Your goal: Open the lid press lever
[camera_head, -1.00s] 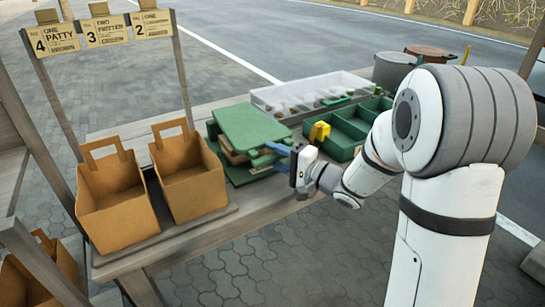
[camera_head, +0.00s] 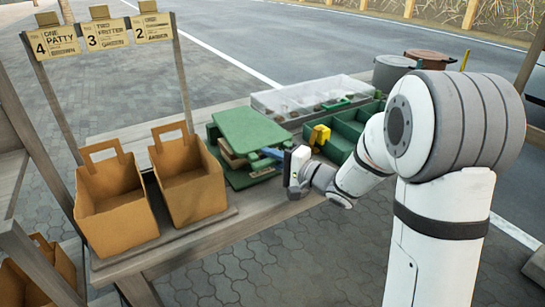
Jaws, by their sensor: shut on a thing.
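The lid press (camera_head: 250,133) stands on the bench, with a green top plate over a brown layer and a green base. My gripper (camera_head: 264,157) reaches in from the right, with its blue fingers at the press's right front side. The fingers are close together and shut on the lever there. The lever itself is mostly hidden by the fingers and too small to make out clearly. The top plate lies roughly flat, slightly tilted in the view.
Two brown paper bags (camera_head: 190,180) stand left of the press on the bench. A green divided tray (camera_head: 345,128) with a yellow piece (camera_head: 319,134) and a clear-lidded tray (camera_head: 300,98) stand behind and right. The bench front edge (camera_head: 250,215) is bare.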

